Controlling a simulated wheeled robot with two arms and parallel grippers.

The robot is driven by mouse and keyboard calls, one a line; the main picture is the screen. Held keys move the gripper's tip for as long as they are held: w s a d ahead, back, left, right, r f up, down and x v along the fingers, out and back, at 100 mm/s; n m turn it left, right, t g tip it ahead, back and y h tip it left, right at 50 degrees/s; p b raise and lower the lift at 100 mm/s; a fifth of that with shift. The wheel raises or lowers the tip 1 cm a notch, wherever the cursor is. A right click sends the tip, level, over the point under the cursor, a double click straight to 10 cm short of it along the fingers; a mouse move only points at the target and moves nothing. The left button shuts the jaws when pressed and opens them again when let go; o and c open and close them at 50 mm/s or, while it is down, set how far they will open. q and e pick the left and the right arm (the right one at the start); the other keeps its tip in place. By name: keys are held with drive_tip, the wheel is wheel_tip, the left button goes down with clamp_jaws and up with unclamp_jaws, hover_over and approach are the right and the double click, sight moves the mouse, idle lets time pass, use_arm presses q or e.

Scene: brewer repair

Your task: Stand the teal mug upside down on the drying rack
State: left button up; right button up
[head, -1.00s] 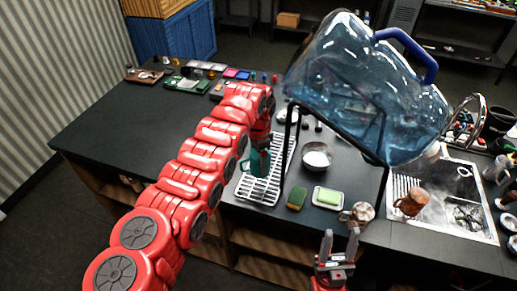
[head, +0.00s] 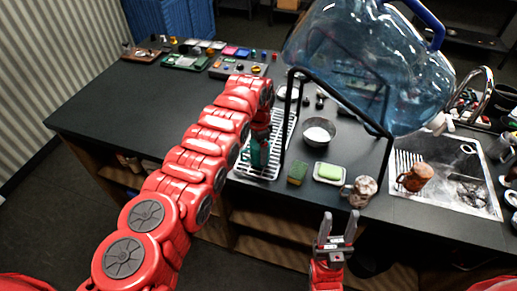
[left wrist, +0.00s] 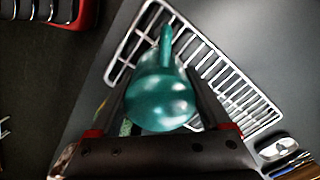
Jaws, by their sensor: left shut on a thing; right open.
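The teal mug (head: 260,152) is in my left gripper (head: 260,139), over the white wire drying rack (head: 246,172). In the left wrist view, the mug (left wrist: 160,100) sits between both fingers of the left gripper (left wrist: 160,84), its handle pointing to the top of the picture. The rack (left wrist: 238,92) lies behind and below it. I cannot tell whether the mug touches the rack, and its rim is hidden. My right gripper (head: 337,228) is open and empty in front of the counter's front edge.
A big blue water jug (head: 375,65) on a black stand (head: 340,95) rises right of the rack. A bowl (head: 319,132), a sponge (head: 297,173), a soap dish (head: 330,172) and a brown mug (head: 415,177) are to the right. The left counter (head: 130,120) is clear.

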use_arm(q)
drive_tip(key=o, duration=1.2)
drive_tip(key=shift+r, duration=0.1)
